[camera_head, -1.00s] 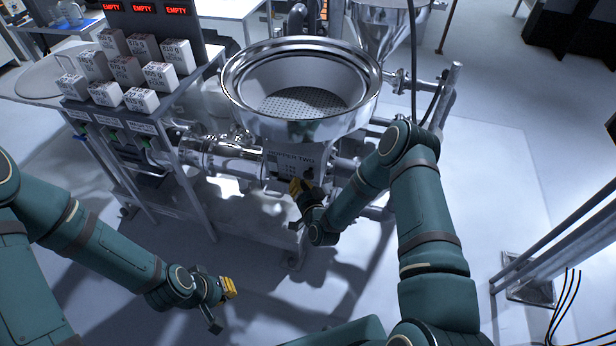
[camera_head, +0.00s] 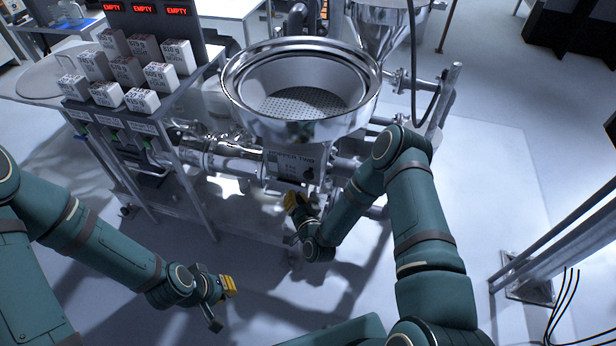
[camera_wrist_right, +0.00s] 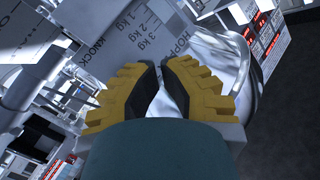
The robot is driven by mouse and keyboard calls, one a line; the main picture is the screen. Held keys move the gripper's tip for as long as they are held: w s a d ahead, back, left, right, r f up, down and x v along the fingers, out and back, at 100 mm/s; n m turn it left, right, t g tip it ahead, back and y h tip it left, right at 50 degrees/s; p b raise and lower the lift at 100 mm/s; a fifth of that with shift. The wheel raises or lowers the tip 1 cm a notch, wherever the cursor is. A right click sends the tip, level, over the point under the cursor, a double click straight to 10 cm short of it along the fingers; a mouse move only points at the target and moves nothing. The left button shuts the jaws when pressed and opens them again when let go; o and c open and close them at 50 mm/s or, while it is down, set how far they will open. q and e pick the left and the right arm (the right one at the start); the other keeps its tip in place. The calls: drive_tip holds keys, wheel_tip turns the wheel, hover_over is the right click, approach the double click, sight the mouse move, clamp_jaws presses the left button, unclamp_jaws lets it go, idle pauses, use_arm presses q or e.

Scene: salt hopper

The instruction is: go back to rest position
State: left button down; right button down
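My left gripper (camera_head: 228,287) hangs low at the left, over the floor in front of the sample stand. Its yellow fingertips show as one small clump, and I cannot tell whether they are open or shut. My right gripper (camera_head: 295,201) is below the hopper's front, just under the grey hopper label panel (camera_head: 287,166). In the right wrist view its yellow fingers (camera_wrist_right: 160,75) lean together, with their tips almost meeting and nothing held between them. The steel hopper (camera_head: 300,127) with its perforated screen stands behind and above it.
A stand (camera_head: 190,84) with several labelled boxes and red EMPTY displays is at the left. Steel pipes (camera_head: 222,155) run under the hopper, close to my right arm. A metal post (camera_head: 575,243) stands at the right. Open floor (camera_head: 505,190) lies right of the hopper.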

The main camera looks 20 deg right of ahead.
idle(0.7)
drive_tip(key=s+a+r+n+g+y, duration=0.1)
drive_tip(key=s+a+n+g, duration=0.1)
drive_tip(key=s+g, duration=0.5)
drive_tip(key=s+a+r+n+g+y, duration=0.1)
drive_tip(key=s+g, duration=0.7)
drive_tip(key=s, duration=0.8)
drive_tip(key=shift+a+r+n+y, duration=0.15)
drive_tip(key=shift+a+n+y, duration=0.35)
drive_tip(key=shift+a+n, duration=0.45)
drive_tip(key=shift+w+d, duration=0.1)
drive_tip(key=shift+d, duration=0.1)
